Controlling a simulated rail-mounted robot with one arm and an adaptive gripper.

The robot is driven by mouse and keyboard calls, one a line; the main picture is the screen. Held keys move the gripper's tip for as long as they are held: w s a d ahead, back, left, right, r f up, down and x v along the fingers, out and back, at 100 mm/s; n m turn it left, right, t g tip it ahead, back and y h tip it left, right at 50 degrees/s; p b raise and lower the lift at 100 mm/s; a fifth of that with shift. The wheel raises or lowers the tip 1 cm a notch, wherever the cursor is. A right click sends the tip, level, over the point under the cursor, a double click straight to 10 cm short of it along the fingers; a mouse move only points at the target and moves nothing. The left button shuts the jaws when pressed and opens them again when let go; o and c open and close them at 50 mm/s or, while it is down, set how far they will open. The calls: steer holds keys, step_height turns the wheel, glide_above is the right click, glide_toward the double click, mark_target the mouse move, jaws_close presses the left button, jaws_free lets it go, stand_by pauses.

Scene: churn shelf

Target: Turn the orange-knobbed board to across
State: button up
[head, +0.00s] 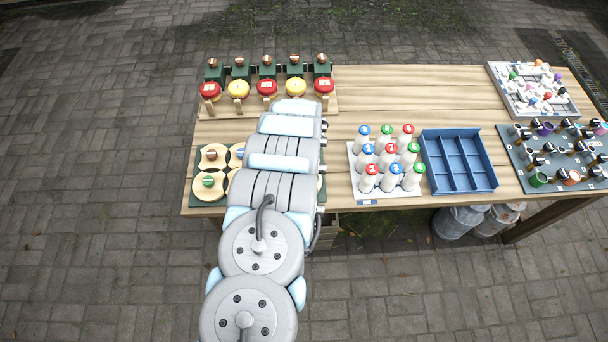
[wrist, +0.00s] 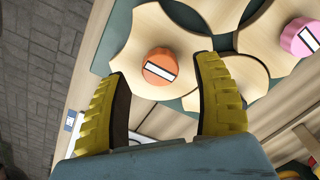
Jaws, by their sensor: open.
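The orange knob (wrist: 153,61) shows in the wrist view, on a pale wooden board (wrist: 150,30) with scooped edges. A white bar on the knob slants slightly down to the right in that view. My gripper (wrist: 160,72) is open and empty. Its two yellow fingers appear on either side of the knob, with gaps; I cannot tell how far above it they are. In the head view my arm covers most of the dark green base (head: 207,200) with the round boards, and the orange-knobbed board is not to be made out there.
A board with a pink knob (wrist: 297,40) lies close beside, and another wooden board (wrist: 243,75) partly sits behind the right finger. Red and yellow churn-like pieces (head: 238,88) stand behind my arm. White bottles (head: 388,178) and a blue tray (head: 458,190) are to the right.

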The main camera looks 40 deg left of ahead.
step_height(320, 180, up, 10)
steer(key=shift+f, duration=0.15)
stand_by(0.6)
stand_by(0.5)
